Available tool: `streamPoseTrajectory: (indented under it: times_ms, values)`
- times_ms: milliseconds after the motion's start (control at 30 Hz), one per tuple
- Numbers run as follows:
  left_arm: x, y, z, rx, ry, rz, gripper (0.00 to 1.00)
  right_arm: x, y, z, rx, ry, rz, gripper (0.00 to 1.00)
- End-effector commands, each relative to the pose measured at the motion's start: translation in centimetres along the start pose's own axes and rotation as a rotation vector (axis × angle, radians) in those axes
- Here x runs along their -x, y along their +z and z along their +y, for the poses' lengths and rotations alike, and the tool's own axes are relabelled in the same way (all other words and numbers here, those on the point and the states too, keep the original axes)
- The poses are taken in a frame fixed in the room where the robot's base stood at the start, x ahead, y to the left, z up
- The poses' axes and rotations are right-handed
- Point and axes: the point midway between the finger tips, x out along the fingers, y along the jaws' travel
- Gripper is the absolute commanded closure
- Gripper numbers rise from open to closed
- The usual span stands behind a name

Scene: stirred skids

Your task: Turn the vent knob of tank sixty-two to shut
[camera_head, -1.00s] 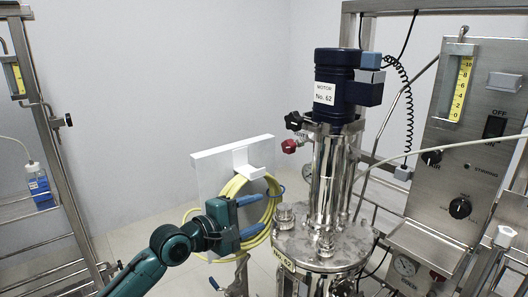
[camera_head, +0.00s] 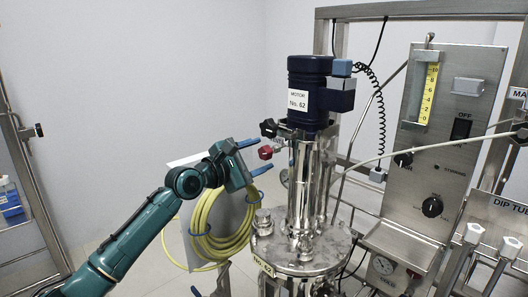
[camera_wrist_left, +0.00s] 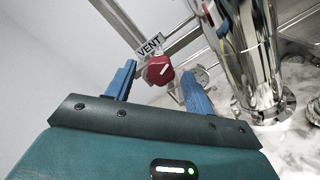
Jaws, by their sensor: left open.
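The vent knob (camera_head: 265,153) is red and sits left of the steel column of the tank (camera_head: 300,250) labelled No. 62. In the left wrist view the red knob (camera_wrist_left: 157,71) has a pale pointer line and a VENT label (camera_wrist_left: 149,46) behind it. My left gripper (camera_head: 255,156) is open, its blue fingers pointing at the knob. In the wrist view the knob shows between and beyond the fingertips, with no contact visible. My right gripper is out of view.
A black knob (camera_head: 268,128) sits just above the red one. The dark blue motor (camera_head: 310,90) tops the column. A yellow hose coil (camera_head: 212,240) hangs below my left gripper. A control panel (camera_head: 435,160) stands at right.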

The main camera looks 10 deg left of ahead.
Motion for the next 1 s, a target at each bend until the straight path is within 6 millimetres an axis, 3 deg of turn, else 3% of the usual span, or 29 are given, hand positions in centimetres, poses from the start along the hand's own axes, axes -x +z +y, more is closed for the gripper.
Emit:
streamPoseTrajectory:
  times_ms: [200,567,1000]
  values:
    - [-2.1,0.0,0.0,-0.001,0.001,-0.001,0.47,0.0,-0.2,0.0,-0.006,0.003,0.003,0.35]
    - [-2.5,0.0,0.0,-0.001,0.0,0.0,0.48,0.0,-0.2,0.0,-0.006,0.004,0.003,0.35]
    - [-2.5,-0.1,-0.1,-0.001,-0.001,0.0,0.84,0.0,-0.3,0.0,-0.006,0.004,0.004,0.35]
